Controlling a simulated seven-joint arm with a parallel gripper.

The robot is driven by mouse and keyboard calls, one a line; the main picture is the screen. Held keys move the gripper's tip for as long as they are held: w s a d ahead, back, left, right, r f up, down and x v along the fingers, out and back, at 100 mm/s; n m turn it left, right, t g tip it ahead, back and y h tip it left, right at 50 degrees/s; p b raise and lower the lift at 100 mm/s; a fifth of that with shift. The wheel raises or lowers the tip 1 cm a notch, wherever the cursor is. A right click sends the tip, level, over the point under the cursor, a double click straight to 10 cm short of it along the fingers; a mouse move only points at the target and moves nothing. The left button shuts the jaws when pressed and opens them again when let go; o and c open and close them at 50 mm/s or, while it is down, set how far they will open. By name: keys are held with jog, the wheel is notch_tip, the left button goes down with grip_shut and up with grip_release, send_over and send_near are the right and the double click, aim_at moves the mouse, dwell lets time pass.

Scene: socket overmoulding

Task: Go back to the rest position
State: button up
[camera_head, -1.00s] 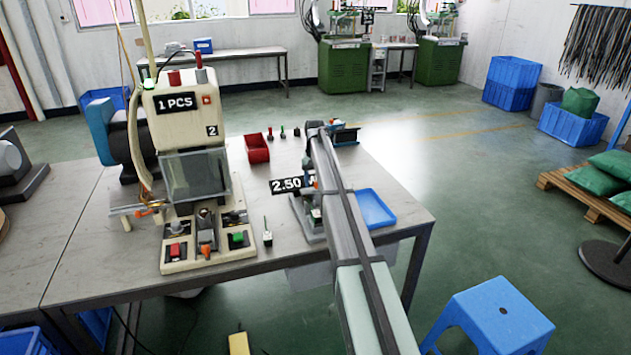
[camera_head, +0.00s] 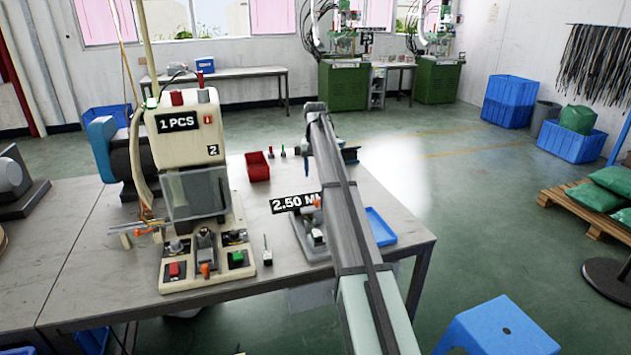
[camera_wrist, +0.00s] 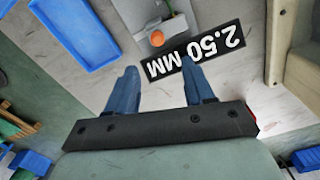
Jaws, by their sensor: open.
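My gripper (camera_wrist: 160,68) is open in the wrist view. Its two blue fingers are spread, with nothing between them. Beyond the fingers are a black "2.50 MM" sign (camera_wrist: 222,42) and a grey fixture with an orange part (camera_wrist: 157,39). In the head view my arm reaches from the bottom over the workbench (camera_head: 285,280). The arm partly hides the "2.50 MM" sign (camera_head: 288,204) and the fixture beside it.
A cream press marked "1 PCS" (camera_head: 180,148) stands left of my arm. A red bin (camera_head: 257,167) and a blue tray (camera_head: 380,228) lie on the bench. A small upright connector (camera_head: 267,257) stands near the front. A blue stool (camera_head: 495,328) is on the floor at right.

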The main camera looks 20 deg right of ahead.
jog(key=shift+r, duration=0.65)
jog(key=s+f+g, duration=0.2)
jog(key=s+f, duration=1.7)
jog(key=s, duration=0.4)
jog(key=s+a+f+n+g, duration=0.1)
jog(key=s+a+f, duration=0.3)
jog(key=s+f, duration=0.85)
jog(key=s+a+f+n+g, duration=0.15)
jog(key=s+a+f, duration=0.35)
jog(key=s+f, duration=0.7)
jog(key=s+a+f+g, duration=0.1)
jog(key=s+a+f, duration=0.2)
jog(key=s+f, duration=0.5)
jog(key=s+a+f+g, duration=0.1)
jog(key=s+a+f, duration=0.2)
jog(key=s+f, duration=0.5)
jog(key=s, duration=0.8)
jog(key=shift+a, duration=0.3)
jog(key=shift+n, duration=0.25)
